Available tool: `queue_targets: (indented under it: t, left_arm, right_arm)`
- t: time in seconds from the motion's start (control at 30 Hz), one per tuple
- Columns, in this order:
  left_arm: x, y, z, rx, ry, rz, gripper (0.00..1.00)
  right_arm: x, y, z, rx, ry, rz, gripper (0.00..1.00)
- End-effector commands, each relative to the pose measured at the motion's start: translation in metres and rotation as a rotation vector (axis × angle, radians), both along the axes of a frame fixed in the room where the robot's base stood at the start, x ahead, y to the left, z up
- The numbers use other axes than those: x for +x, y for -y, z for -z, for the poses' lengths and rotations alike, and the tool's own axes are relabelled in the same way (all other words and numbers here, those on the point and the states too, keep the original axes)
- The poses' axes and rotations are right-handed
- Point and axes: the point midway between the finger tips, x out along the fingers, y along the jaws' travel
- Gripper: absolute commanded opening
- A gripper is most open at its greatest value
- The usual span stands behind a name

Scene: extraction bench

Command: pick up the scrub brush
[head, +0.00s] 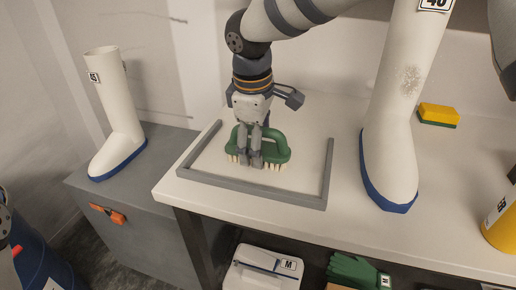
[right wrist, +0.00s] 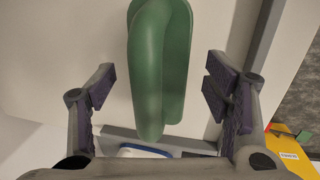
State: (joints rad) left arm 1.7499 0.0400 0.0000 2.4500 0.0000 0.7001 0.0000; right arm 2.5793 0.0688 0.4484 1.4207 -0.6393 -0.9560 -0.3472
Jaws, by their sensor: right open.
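The scrub brush has a green looped handle and pale bristles (head: 276,151). It sits bristles down on the white bench, inside a low grey frame (head: 250,192). My right gripper (head: 256,164) reaches down at the brush from above in the head view and hides part of its middle. In the right wrist view the green brush handle (right wrist: 160,70) lies between my two open fingers, with a visible gap on each side. My right gripper (right wrist: 160,88) holds nothing. My left gripper is not in view.
A scuffed white boot (head: 391,155) stands on the bench right of the frame; another boot (head: 120,125) stands on the grey cabinet (head: 150,180). A yellow-green sponge (head: 438,114) and yellow container (head: 502,225) are farther right. A white box (head: 262,268) and green gloves (head: 352,272) are below.

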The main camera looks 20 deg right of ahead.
Motion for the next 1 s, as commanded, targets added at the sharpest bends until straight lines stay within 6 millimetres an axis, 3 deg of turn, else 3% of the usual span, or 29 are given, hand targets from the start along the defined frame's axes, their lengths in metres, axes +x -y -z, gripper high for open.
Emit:
queue_targets:
  t: [0.1,0.33,0.57,0.87,1.0]
  left_arm:
    - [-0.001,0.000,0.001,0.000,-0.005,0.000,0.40]
    - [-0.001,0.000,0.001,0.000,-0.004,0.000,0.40]
    - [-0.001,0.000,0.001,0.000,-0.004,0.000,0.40]
    - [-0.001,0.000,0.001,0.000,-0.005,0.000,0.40]
    - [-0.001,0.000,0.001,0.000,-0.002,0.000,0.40]
  right_arm:
    - [0.003,0.000,0.015,0.001,0.000,-0.001,0.71]
    - [0.003,0.001,0.016,0.000,0.003,-0.001,0.69]
    - [0.003,0.001,0.016,0.000,0.003,-0.001,0.17]
    - [0.003,0.000,0.014,0.000,0.003,-0.001,0.15]
    - [0.004,0.000,-0.001,0.000,0.005,0.000,0.15]
